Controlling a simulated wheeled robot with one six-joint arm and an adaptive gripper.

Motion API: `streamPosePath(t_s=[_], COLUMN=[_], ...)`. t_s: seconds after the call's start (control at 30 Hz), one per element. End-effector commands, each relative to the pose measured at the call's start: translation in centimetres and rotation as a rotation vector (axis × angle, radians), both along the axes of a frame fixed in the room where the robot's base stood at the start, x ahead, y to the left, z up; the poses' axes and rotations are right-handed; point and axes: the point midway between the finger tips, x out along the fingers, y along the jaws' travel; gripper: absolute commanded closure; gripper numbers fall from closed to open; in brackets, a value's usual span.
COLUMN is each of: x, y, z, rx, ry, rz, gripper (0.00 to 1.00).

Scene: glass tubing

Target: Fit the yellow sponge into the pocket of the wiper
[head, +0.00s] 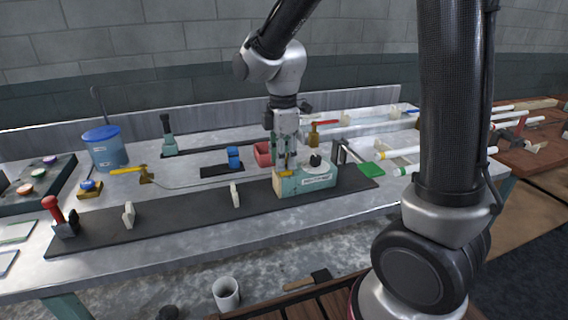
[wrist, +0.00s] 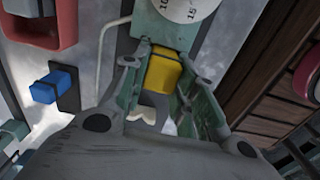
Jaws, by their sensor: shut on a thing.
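The yellow sponge (wrist: 163,72) is between my gripper's two fingers (wrist: 175,82) in the wrist view. My gripper is shut on it. In the head view my gripper (head: 284,160) points down at the left end of a teal body (head: 310,181) with a white label and a black knob. A yellow patch (head: 286,174) shows just below the fingertips there. In the wrist view the teal body (wrist: 150,20) with a white dial lies just beyond the sponge. I cannot tell for certain whether this body is the wiper. No pocket shows clearly, and I cannot tell whether the sponge touches the body.
The teal body stands on a long black strip (head: 180,213) with pale upright supports. A red bin (head: 263,153) and a blue block (head: 234,154) are behind and left of my gripper. A yellow-handled tool (head: 128,171) and a blue tub (head: 104,150) are farther left. White tubes lie at the right.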

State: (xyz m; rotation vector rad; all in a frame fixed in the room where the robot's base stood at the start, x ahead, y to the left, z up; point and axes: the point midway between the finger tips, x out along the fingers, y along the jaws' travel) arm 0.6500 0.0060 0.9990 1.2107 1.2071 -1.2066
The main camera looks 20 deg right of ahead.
Motion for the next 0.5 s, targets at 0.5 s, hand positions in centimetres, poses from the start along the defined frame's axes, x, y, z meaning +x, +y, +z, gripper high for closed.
streamPosePath(t_s=[0.5], x=[0.0], y=[0.0], z=[-1.9], rx=[0.0], ry=[0.0], rz=[0.0], gripper=[0.69])
